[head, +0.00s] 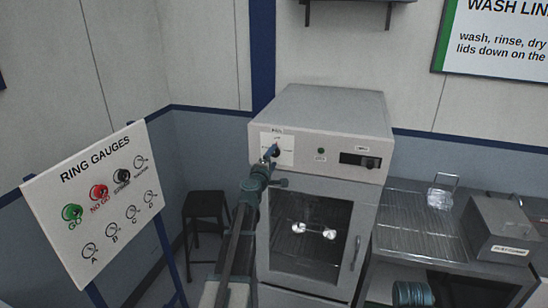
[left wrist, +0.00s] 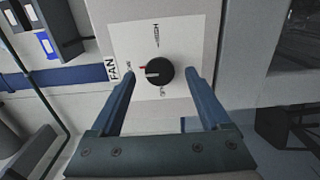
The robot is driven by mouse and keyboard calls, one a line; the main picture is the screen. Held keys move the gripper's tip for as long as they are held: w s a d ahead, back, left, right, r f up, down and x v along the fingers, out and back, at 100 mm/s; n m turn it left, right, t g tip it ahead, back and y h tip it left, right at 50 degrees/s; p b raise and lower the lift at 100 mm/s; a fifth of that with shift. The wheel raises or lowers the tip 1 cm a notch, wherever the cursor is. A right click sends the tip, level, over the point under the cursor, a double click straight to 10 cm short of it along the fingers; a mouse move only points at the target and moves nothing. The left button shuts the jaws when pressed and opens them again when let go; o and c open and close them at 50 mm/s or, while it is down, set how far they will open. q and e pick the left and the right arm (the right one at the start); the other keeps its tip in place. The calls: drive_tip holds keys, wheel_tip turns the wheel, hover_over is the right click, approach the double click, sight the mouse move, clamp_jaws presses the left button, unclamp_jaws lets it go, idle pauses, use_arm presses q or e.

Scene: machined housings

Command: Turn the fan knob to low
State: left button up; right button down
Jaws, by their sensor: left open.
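The fan knob (left wrist: 158,71) is a round black dial on a white plate (left wrist: 185,35) marked FAN. A short red mark and a pale line show on its left side in the left wrist view. HIGH is printed above it and what looks like OFF below it; a small word at the left is hard to read. My left gripper (left wrist: 161,76) is open, one finger on each side of the knob, with visible gaps. In the head view my left gripper (head: 270,153) is at the oven's (head: 335,108) upper left panel and hides the knob.
The oven's glass door (head: 312,235) is below, with pale parts inside. A ring gauge board (head: 100,225) stands at left, a black stool (head: 204,206) behind. A wire-rack bench (head: 400,215) with a grey box (head: 503,228) is at right.

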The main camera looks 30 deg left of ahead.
use_arm(q)
drive_tip(key=v, duration=1.2)
drive_tip(key=shift+d, duration=0.1)
